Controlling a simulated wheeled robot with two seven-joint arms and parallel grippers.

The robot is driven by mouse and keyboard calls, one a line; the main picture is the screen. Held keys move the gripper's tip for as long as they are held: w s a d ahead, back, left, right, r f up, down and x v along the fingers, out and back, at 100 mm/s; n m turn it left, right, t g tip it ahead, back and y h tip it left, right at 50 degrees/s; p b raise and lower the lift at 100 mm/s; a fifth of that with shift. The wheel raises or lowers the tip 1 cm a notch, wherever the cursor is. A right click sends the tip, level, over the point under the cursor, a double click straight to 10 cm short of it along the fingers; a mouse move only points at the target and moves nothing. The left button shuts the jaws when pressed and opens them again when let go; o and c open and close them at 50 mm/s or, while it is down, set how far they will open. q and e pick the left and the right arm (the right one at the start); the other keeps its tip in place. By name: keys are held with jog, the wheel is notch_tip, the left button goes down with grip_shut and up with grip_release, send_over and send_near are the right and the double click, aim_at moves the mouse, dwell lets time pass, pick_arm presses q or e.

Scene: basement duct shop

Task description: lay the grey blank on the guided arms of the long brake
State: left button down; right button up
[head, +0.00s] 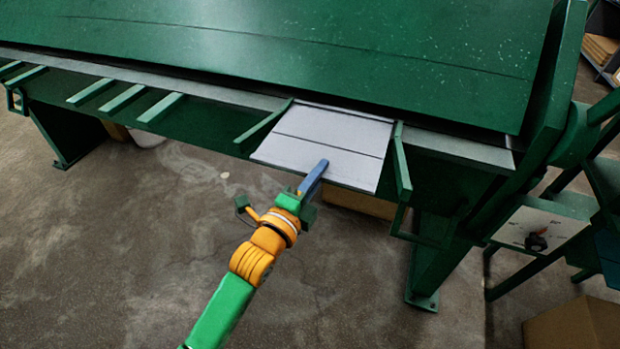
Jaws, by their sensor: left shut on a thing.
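The grey blank (325,143) is a flat light-grey sheet with two dark lines across it. It lies at the front edge of the green long brake (300,50), between two green guided arms, the left one (264,121) and the right one (402,165). Its far edge meets the brake's grey bed strip; whether it rests fully on the arms I cannot tell. My left gripper (317,172) is shut on the near edge of the blank, with a blue finger on top. The lower finger is hidden under the sheet. My right gripper is not in view.
Several shorter green arms (125,98) stick out along the brake's front to the left. A green leg (428,260) stands below right. A cardboard box (575,325) and a control panel (540,228) are at the right. The concrete floor (120,250) in front is clear.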

pick_arm(q)
jog(key=shift+s+d+r, duration=0.1)
jog(key=shift+s+d, duration=0.05)
jog(key=shift+s, duration=0.1)
jog(key=shift+s+f, duration=0.1)
jog(key=shift+f, duration=0.55)
jog(key=c, duration=1.1)
grip_release()
jog(key=shift+o, duration=0.9)
jog(key=shift+f, duration=0.1)
jog(key=shift+r, duration=0.25)
